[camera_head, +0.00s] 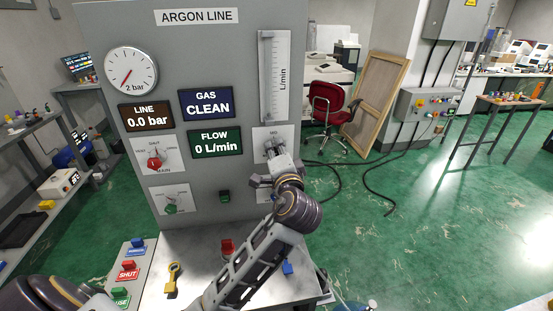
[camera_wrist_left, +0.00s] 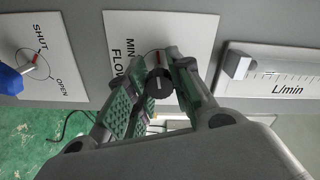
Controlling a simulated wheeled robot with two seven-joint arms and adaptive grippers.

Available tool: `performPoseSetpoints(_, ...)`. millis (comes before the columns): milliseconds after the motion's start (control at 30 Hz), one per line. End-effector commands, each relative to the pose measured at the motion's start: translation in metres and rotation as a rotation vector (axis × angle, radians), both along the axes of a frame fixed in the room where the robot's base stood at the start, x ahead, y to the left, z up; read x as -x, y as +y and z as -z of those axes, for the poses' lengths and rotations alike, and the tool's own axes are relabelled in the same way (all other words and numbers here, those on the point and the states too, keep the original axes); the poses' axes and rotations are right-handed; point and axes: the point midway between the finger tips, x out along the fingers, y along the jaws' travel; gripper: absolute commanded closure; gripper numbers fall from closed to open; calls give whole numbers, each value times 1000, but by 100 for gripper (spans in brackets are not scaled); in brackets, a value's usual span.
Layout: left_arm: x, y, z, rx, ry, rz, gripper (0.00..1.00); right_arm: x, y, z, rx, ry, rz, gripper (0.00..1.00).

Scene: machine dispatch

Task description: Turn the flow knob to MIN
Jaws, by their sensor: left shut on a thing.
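The argon panel (camera_head: 235,60) faces me. Its flow knob (camera_wrist_left: 158,85) is a dark round knob on a white plate marked MIN and FLOW (camera_wrist_left: 125,50); the plate also shows in the head view (camera_head: 262,133), where my gripper largely covers it. My left gripper (camera_head: 276,148) is at this plate. In the left wrist view its green-padded fingers (camera_wrist_left: 157,90) are shut around the knob. The flow display (camera_head: 214,141) reads 0 L/min. My right gripper is not in view.
The flow tube (camera_head: 274,75) stands above the plate. A red main knob (camera_head: 154,161) and a green knob (camera_head: 171,208) are at the left. A blue handle (camera_wrist_left: 12,80) sits beside the flow plate.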

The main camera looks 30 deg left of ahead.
Motion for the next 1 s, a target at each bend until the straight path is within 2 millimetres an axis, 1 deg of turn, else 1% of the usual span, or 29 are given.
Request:
performPoseSetpoints(33,0,-1,5,37,-21,1,100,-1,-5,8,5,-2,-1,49)
performPoseSetpoints(200,0,-1,5,153,-107,1,100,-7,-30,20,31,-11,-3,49)
performPoseSetpoints(400,0,0,5,287,-208,-1,100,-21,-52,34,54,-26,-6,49)
performPoseSetpoints(600,0,-1,4,401,-294,0,100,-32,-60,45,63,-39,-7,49)
performPoseSetpoints(800,0,-1,3,476,-352,0,100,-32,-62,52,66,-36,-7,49)
performPoseSetpoints(1000,0,0,2,511,-379,0,100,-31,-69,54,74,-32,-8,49)
